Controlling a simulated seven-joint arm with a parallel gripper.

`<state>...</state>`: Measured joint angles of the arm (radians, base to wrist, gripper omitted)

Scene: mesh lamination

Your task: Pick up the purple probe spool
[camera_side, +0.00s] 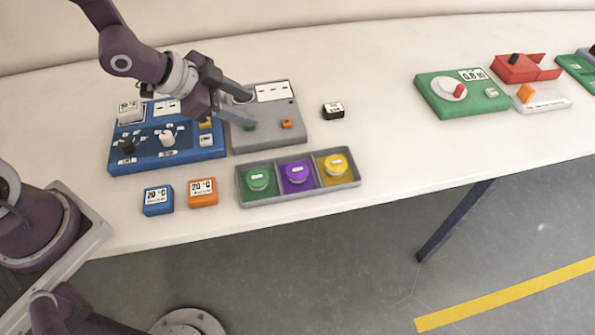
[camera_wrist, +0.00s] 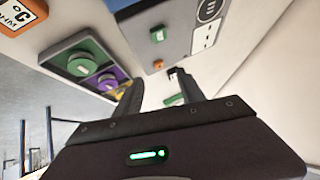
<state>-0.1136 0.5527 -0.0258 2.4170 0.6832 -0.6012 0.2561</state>
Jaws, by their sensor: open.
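The purple probe spool (camera_side: 297,174) sits in the middle compartment of a grey three-part tray (camera_side: 352,182). A green spool (camera_side: 258,179) is in the compartment to its left and a yellow spool (camera_side: 334,165) in the one to its right. My gripper (camera_side: 248,108) is open and empty above the grey panel, behind the tray and apart from the purple spool. In the wrist view, the purple spool (camera_wrist: 106,81) shows to the left of my gripper (camera_wrist: 160,95), and one finger partly hides the yellow spool.
A blue panel (camera_side: 180,155) with knobs and a grey panel (camera_side: 285,101) stand behind the tray. Blue (camera_side: 158,200) and orange (camera_side: 203,193) display blocks lie left of it, a black block (camera_side: 333,111) behind it. A green device (camera_side: 462,94) stands farther right. The table between is clear.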

